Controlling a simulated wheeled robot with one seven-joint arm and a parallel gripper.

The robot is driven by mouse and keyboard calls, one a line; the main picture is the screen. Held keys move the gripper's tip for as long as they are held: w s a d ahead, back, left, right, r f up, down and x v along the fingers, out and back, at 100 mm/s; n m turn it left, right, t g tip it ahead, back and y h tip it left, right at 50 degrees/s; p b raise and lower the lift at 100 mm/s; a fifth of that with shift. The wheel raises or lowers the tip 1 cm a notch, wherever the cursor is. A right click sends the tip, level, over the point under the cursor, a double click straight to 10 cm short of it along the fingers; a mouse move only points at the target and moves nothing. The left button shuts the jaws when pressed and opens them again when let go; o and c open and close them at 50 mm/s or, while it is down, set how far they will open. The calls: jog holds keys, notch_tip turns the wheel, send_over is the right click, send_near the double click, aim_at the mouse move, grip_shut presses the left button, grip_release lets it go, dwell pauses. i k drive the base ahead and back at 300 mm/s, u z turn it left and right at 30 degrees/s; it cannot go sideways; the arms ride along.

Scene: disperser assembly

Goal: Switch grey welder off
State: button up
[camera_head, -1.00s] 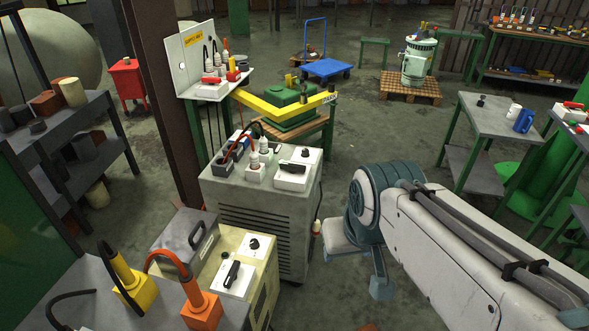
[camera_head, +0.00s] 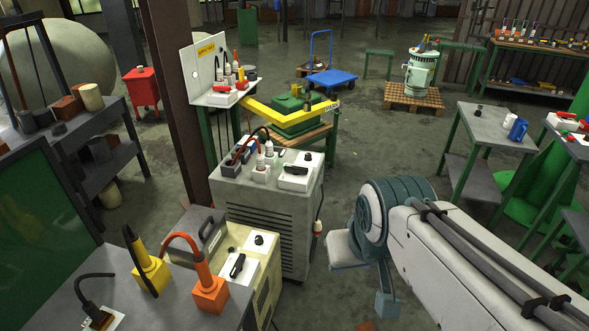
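The grey welder (camera_head: 268,215) is a grey box with a louvred front, standing in the middle of the camera_head view. Its top carries a white switch plate with a black lever (camera_head: 296,171), a small black knob (camera_head: 306,156) and plugged cables (camera_head: 263,162). The lever's on or off position is too small to tell. My arm (camera_head: 440,240) reaches in from the lower right, with its teal joint right of the welder and apart from it. No gripper fingers can be made out.
A cream welder (camera_head: 262,273) with its own black switch stands in front of the grey one. Beside it a table holds a yellow plug (camera_head: 151,275) and an orange plug (camera_head: 208,291). A brown column (camera_head: 172,100) rises behind left. The floor right of the grey welder is open.

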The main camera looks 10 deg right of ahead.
aim_at(296, 171)
jog(key=u, duration=0.55)
jog(key=k, duration=0.65)
jog(key=i, duration=0.5)
jog(key=z, duration=1.2)
jog(key=i, duration=1.95)
jog(key=u, duration=1)
jog(key=i, duration=0.25)
jog(key=u, duration=0.35)
jog(key=k, duration=0.5)
jog(key=z, duration=0.6)
jog(key=i, duration=0.75)
jog(key=u, duration=0.75)
